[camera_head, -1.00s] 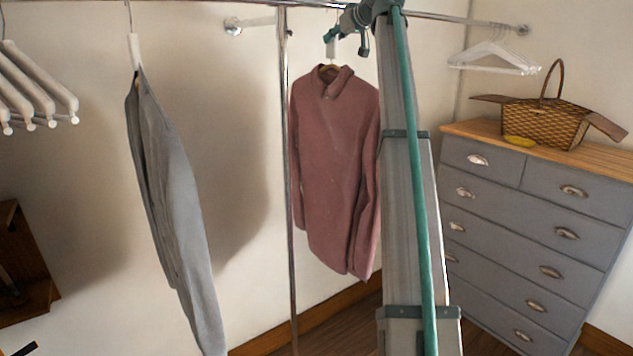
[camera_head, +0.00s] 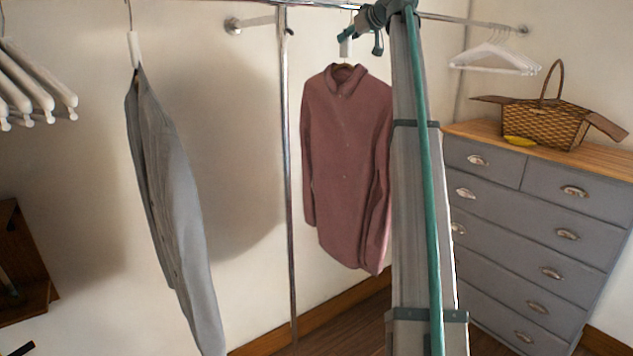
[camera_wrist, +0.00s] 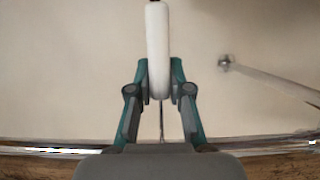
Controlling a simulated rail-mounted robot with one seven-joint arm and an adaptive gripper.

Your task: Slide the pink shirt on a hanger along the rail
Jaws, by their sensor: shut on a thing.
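The pink shirt (camera_head: 345,165) hangs on its hanger from the rail (camera_head: 450,18), between the upright post and my arm. Its right edge is partly hidden by my arm. My gripper (camera_head: 362,42) is at the hanger's neck, just under the rail. In the wrist view my gripper (camera_wrist: 160,92) has its two fingers closed on either side of the white hanger neck (camera_wrist: 158,50). The rail also crosses the bottom of the wrist view (camera_wrist: 50,148). The shirt itself is not visible in the wrist view.
A grey garment (camera_head: 170,190) hangs to the left, with white hangers (camera_head: 35,85) beyond it. A metal post (camera_head: 287,180) stands left of the shirt. Empty white hangers (camera_head: 495,62) hang to the right, above a grey dresser (camera_head: 525,215) bearing a wicker basket (camera_head: 545,120).

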